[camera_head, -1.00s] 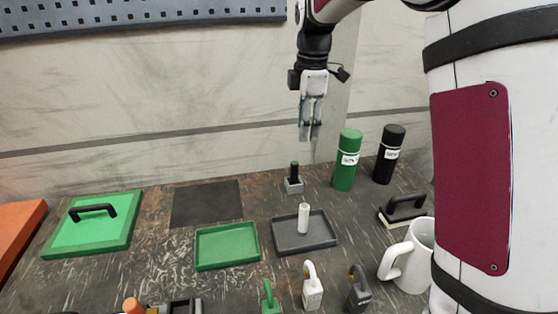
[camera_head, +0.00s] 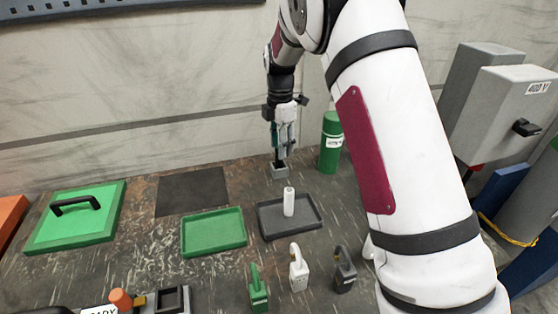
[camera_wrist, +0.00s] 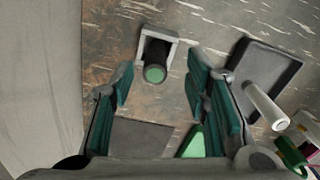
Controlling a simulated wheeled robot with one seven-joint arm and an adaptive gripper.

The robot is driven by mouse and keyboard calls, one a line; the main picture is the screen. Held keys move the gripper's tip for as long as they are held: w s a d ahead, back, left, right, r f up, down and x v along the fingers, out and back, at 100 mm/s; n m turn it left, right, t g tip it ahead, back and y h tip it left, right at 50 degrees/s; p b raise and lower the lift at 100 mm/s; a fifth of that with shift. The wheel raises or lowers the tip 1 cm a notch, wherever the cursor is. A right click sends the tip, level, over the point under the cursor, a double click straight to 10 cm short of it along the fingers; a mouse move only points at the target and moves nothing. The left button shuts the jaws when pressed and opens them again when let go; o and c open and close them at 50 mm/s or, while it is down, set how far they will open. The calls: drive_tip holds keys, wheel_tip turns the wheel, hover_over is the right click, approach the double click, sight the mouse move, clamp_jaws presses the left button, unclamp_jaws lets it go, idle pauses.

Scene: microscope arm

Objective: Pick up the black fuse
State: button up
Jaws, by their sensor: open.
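The black fuse (camera_wrist: 154,56) is a dark cylinder with a green end face. It stands in a small grey holder (camera_wrist: 172,38), which also shows in the head view (camera_head: 280,172). My gripper (camera_head: 283,149) is over the holder in the head view and partly hides the fuse. In the wrist view, the teal-padded fingers of my gripper (camera_wrist: 160,90) are wide apart and empty. The fuse lies between their lines, just beyond the tips in the picture. I cannot tell the exact height gap.
A dark tray (camera_head: 268,225) with a white cylinder (camera_head: 289,201) stands to the front right, beside a green tray (camera_head: 190,247). A green bottle (camera_head: 329,155) stands close right of the holder. Padlocks stand in front. A dark mat (camera_head: 190,192) lies left.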

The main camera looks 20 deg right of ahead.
drive_tip(key=shift+w+f, duration=0.15)
drive_tip(key=shift+f, duration=1.15)
drive_tip(key=shift+w+f, duration=0.15)
drive_tip(key=shift+f, duration=1.15)
clamp_jaws()
